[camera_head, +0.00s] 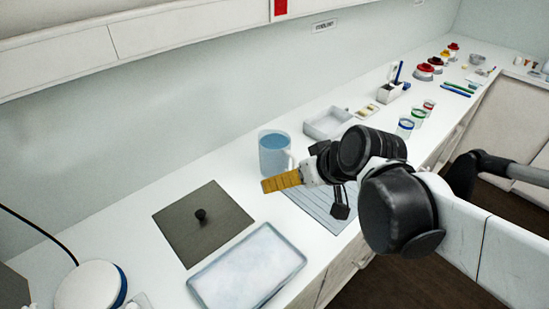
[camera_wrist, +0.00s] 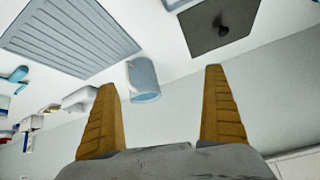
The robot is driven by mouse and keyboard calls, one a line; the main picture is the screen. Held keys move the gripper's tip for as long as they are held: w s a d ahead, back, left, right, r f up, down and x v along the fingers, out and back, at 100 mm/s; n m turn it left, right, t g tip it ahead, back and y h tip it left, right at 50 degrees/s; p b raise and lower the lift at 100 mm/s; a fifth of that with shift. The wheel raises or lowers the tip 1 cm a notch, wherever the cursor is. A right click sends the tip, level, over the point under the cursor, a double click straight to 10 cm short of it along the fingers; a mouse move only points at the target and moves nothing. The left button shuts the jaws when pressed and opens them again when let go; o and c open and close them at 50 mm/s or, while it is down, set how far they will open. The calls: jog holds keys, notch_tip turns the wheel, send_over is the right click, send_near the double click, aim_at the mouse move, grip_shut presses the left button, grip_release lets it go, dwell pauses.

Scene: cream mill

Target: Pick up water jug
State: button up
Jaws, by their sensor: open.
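The water jug (camera_head: 273,153) is a clear bluish vessel with a handle on its right side. It stands upright on the white counter against the back wall. In the wrist view the jug (camera_wrist: 144,80) shows between and beyond my two yellow fingers, nearer the left one. My gripper (camera_head: 277,183) is in front of the jug in the head view and covers none of its upper part. In the wrist view the fingers of my gripper (camera_wrist: 161,83) are wide apart with nothing between them, and the jug is clear of both.
A dark square plate (camera_head: 180,232) with a black knob and a pale tray (camera_head: 250,285) lie left of the jug. A ribbed grey mat (camera_head: 310,212) lies under my arm. A shallow white tray (camera_head: 327,123), a pen holder (camera_head: 390,92) and several small jars stand to the right.

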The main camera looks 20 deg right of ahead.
jog(key=w+d+f+n+t+y+b, duration=0.1)
jog(key=w+d+f+n+t+y, duration=0.15)
jog(key=w, duration=0.75)
jog(key=t+y, duration=0.1)
jog(key=t, duration=0.1)
send_near(279, 142)
jog(key=shift+n, duration=0.55)
jog(key=b+x, duration=0.5)
jog(key=x, duration=0.7)
jog(key=shift+a+f, duration=0.1)
jog(key=shift+s, duration=0.1)
jog(key=c, duration=1.2)
